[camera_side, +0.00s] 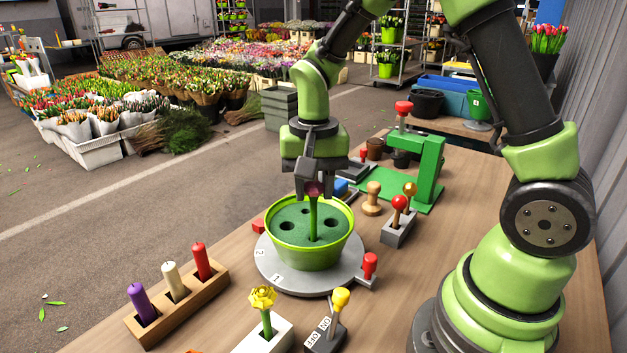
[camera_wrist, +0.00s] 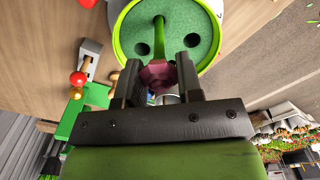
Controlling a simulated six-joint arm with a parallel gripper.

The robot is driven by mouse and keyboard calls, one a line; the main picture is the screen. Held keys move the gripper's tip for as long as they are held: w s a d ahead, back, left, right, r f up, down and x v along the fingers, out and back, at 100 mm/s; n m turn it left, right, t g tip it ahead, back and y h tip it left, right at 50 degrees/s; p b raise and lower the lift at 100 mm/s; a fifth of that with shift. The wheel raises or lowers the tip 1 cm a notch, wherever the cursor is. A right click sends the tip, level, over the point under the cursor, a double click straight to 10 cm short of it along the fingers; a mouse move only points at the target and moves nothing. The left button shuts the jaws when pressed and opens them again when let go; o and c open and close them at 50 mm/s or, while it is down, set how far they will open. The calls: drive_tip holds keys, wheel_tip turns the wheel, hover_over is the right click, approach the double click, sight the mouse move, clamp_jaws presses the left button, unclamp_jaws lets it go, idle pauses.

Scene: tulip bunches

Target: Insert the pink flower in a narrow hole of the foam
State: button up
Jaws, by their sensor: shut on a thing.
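My gripper (camera_side: 314,183) is over the round green pot and is shut on the pink flower (camera_side: 313,189). In the wrist view the dark pink bloom (camera_wrist: 158,74) sits between the two fingers of my gripper (camera_wrist: 160,80). Its green stem (camera_side: 313,220) points down, upright, and its lower end meets the foam (camera_side: 290,215). I cannot tell whether the stem end is inside a hole or only touching the surface. The dark green foam (camera_wrist: 186,25) fills the pot and has several dark holes, some wide. The stem hides the spot where it meets the foam.
The pot stands on a grey numbered turntable (camera_side: 272,277) with a red knob (camera_side: 370,264). A yellow flower (camera_side: 263,299) stands in a white block at the front. A candle rack (camera_side: 178,305) is at left. A green press (camera_side: 428,170) and lever blocks (camera_side: 398,230) stand right of the pot.

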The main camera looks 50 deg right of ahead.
drive_tip(key=shift+f, duration=1.05)
drive_tip(key=o, duration=1)
drive_tip(key=shift+r, duration=0.1)
wheel_tip(320, 180, up, 9)
drive_tip(key=shift+f, duration=0.1)
drive_tip(key=shift+r, duration=0.55)
